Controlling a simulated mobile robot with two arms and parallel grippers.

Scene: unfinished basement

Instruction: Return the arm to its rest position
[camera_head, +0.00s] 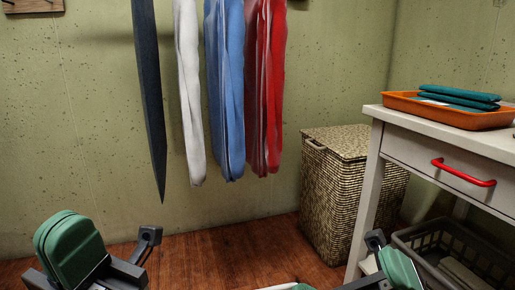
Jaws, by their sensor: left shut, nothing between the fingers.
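My left arm comes in at the lower left, with a green cover and dark links. Its gripper (148,238) is the small dark part at the inner side; it is shut and empty, in front of the wall and above the wooden floor. It touches nothing that I can see. My right arm shows at the lower right, cut off by the bottom edge, with a dark part (376,241) beside a green cover. Its finger state cannot be made out.
White, blue and red cloths (224,95) and a dark strip (149,95) hang on the wall. A wicker hamper (335,185) stands beside a white table (395,118) with an orange tray (450,114) and a red drawer handle (463,173). A grey basket (470,240) sits below.

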